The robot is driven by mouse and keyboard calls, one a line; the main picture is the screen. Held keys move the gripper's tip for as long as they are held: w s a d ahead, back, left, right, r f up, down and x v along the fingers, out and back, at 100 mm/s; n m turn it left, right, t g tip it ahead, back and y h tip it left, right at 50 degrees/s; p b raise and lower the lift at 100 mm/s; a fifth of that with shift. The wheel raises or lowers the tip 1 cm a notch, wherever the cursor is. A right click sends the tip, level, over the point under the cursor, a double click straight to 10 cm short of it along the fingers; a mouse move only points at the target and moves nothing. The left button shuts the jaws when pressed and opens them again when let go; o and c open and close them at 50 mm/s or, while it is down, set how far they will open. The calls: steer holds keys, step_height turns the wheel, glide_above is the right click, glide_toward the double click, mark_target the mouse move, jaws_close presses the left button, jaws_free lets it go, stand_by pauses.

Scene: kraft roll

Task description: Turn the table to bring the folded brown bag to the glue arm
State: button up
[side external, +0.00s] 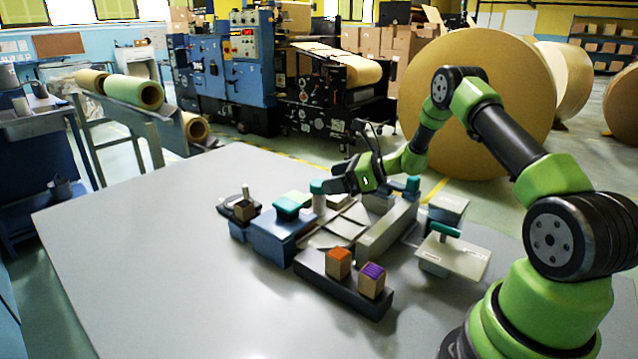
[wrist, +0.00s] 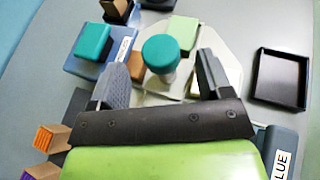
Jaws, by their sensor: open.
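A teal round knob on a grey post (wrist: 162,55) stands on a pale many-sided turning table (wrist: 233,62). The knob also shows in the side view (side external: 318,187). My gripper (wrist: 163,72) is open, with one finger on each side of the knob; I cannot tell whether either finger touches it. A small brown piece (wrist: 137,68), possibly the folded bag, lies on the table beside the left finger, partly hidden. A pale green pad (wrist: 184,31) lies beyond the knob. A blue-grey block marked GLUE (wrist: 284,150) is at the lower right; its arm is not clearly visible.
A blue block with a teal top (side external: 290,206) stands left of the turning table. A black rack (side external: 340,284) holds an orange-topped block (side external: 338,262) and a purple-topped block (side external: 372,280). An empty black tray (wrist: 281,78) lies to the right. The left tabletop is clear.

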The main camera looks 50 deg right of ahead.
mark_target(318, 182)
steer(key=shift+x, duration=2.25)
steer(key=c, duration=1.3)
steer(key=shift+o, duration=0.2)
steer(key=shift+n+g+y, duration=0.6)
steer(key=shift+n+y, duration=0.5)
steer(key=shift+y, duration=0.1)
steer(key=shift+a+n+g+y, duration=0.1)
steer(key=shift+n+g+y, duration=0.8)
steer(key=shift+n+y, duration=0.25)
steer(key=o, duration=1.3)
steer(key=shift+c, duration=0.2)
